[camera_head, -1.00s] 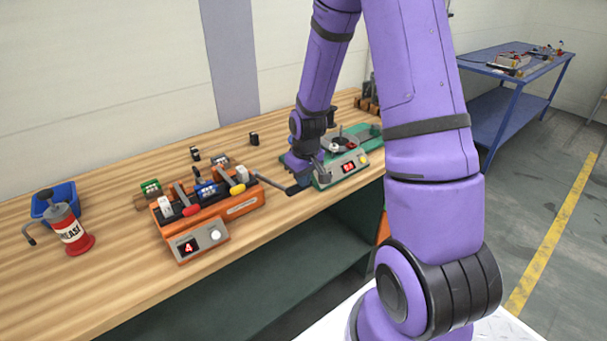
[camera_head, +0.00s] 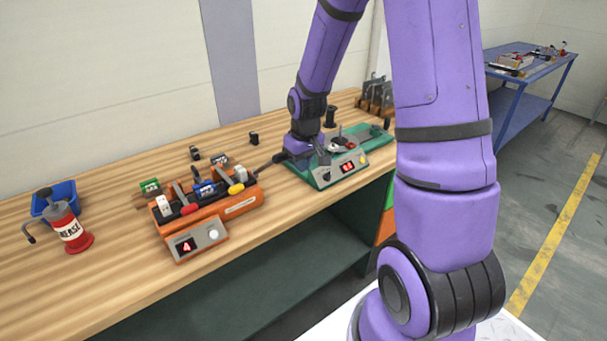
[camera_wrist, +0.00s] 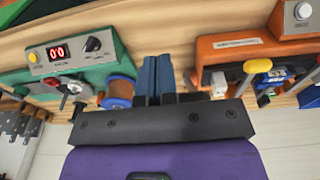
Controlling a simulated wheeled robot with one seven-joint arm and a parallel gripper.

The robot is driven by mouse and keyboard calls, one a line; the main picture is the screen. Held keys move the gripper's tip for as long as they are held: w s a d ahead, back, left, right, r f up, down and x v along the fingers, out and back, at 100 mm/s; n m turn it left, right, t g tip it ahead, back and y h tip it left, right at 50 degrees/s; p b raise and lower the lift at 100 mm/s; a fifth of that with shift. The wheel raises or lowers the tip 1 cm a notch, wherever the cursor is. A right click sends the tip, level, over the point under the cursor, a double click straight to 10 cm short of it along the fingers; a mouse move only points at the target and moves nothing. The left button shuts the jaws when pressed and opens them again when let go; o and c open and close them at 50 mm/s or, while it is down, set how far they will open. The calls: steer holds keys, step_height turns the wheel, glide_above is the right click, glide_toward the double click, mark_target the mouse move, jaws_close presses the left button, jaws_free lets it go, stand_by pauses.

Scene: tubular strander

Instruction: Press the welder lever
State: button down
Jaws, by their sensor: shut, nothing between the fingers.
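The orange machine (camera_head: 215,212) on the bench, which looks like the welder, has a red "4" display, a round white button and small handles. A yellow-tipped lever (camera_head: 236,188) is on its right side, and a red-tipped one (camera_head: 189,209) is on its left. The yellow-tipped lever also shows in the wrist view (camera_wrist: 257,67). Which handle is the welder lever I cannot tell. My gripper (camera_head: 259,169) is shut and empty, just right of the orange machine. In the wrist view my gripper (camera_wrist: 157,62) points between the two machines, apart from the yellow lever.
A green machine (camera_head: 325,178) with a red display and a spool stands close on the right of my gripper. A red grease can (camera_head: 70,230) and a blue bin (camera_head: 62,192) are at the bench's left. Bare wood lies in front of the bin and can.

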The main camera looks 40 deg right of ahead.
steer(key=s+r, duration=0.4)
steer(key=r, duration=0.3)
steer(key=shift+s, duration=0.15)
stand_by(1.8)
